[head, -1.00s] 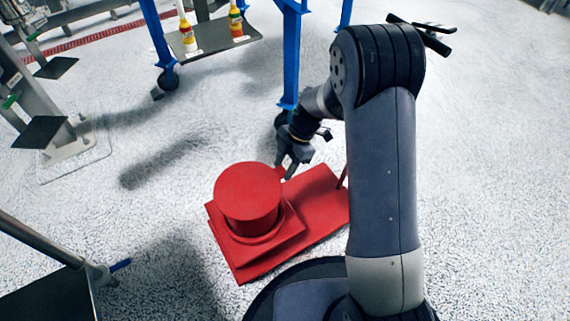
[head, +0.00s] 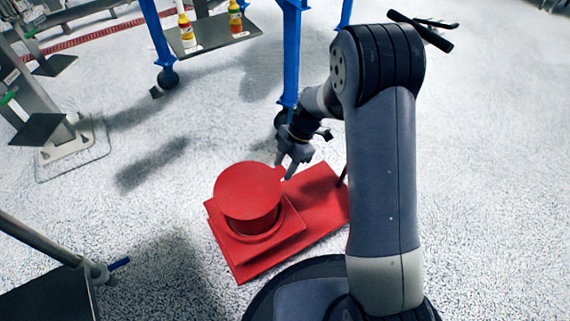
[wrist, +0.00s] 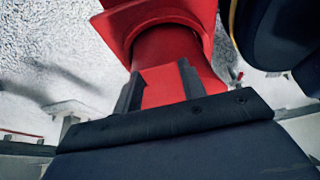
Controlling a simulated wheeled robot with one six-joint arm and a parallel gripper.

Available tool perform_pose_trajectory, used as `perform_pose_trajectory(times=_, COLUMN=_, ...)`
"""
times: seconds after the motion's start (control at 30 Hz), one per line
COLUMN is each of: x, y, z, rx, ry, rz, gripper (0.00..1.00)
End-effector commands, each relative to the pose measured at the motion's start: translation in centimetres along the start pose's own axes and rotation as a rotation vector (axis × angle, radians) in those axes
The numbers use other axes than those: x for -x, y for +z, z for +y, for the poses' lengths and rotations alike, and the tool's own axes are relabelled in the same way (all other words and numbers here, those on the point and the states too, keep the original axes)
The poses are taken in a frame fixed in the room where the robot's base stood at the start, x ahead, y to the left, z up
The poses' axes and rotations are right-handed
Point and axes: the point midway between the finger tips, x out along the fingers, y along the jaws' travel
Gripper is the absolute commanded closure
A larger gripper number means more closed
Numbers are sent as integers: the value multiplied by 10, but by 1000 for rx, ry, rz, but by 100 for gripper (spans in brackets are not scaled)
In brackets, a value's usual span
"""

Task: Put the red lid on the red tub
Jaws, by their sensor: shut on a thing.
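The red lid (head: 247,188) is a flat disc with a small side tab. The tub stands upright on a red base. My gripper (head: 287,173) is at the lid's right side, shut on its tab. In the wrist view, the fingers of my gripper (wrist: 158,90) pinch the red tab of the lid (wrist: 163,86), with the tub wall (wrist: 172,48) behind it.
The red base (head: 320,192) extends right under my arm. A blue-legged frame (head: 291,60) stands behind, with a dark shelf (head: 215,38) bearing two bottles. A dark platform (head: 45,296) with a grey post is at lower left. The speckled floor between is clear.

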Motion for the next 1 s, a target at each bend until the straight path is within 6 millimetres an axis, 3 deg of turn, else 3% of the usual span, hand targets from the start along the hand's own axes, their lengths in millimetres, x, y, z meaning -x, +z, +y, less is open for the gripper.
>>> perform_pose_trajectory(times=0.1, x=-2, y=1, z=0, rx=0, ry=0, rz=0, gripper=83)
perform_pose_trajectory(times=0.13, x=-2, y=1, z=0, rx=0, ry=0, rz=0, gripper=59)
perform_pose_trajectory(times=0.43, x=-1, y=1, z=0, rx=0, ry=0, rz=0, gripper=35)
perform_pose_trajectory(times=0.73, x=4, y=0, z=0, rx=0, ry=1, rz=0, gripper=35)
perform_pose_trajectory(times=1.0, x=55, y=-1, z=1, rx=-1, ry=4, rz=-1, gripper=35)
